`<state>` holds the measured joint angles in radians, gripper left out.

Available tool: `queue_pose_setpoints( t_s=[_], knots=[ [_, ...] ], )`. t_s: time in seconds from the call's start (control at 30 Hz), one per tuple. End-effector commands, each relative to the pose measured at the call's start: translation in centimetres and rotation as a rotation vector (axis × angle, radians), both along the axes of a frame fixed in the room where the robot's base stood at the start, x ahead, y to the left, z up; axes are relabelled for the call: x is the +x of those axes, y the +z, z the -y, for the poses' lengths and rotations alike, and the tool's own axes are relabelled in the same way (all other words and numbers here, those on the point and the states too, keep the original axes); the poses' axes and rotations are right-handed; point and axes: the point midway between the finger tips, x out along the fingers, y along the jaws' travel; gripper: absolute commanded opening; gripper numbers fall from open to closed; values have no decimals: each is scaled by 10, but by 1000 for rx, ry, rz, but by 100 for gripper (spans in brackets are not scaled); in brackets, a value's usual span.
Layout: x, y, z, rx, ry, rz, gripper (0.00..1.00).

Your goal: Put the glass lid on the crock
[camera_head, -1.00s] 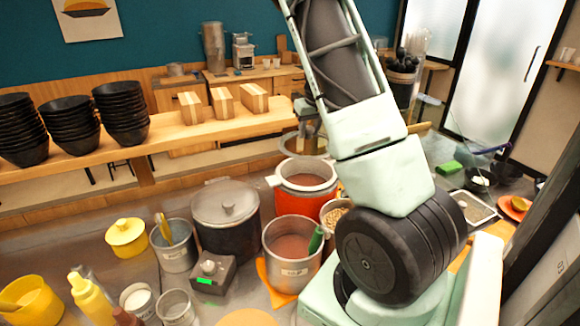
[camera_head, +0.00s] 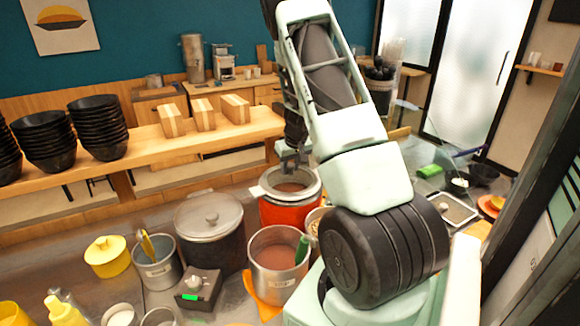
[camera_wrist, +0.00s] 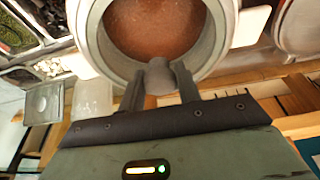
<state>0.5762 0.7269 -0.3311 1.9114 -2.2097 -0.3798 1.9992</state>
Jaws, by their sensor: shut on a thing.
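The crock (camera_head: 289,215) is orange-red with a pale rim and side handles, and reddish-brown food shows inside it. It also shows in the wrist view, with a pale handle (camera_wrist: 249,28) at the right. My gripper (camera_head: 291,160) is above the crock, pointing down. In the wrist view my gripper (camera_wrist: 160,82) is shut on the grey knob of the glass lid (camera_wrist: 158,74). The clear lid lies over the crock's mouth, and the food shows through it. I cannot tell whether the lid touches the rim.
A steel pot (camera_head: 278,262) with a green-handled ladle stands in front of the crock. A dark pot with a grey lid (camera_head: 209,217) stands left. A wooden shelf (camera_head: 150,145) with black bowls (camera_head: 98,128) and boxes runs behind.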

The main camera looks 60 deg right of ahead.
Motion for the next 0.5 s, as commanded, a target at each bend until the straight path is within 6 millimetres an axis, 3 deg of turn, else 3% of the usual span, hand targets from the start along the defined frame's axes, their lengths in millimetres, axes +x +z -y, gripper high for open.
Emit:
queue_pose_setpoints(
  t_s=[0.03, 0.1, 0.5],
  knots=[
    [1, 0, 0, 0, 1, 1, 36],
    [1, 0, 0, 0, 1, 1, 55],
    [0, 8, -1, -3, 3, 1, 55]
  ],
)
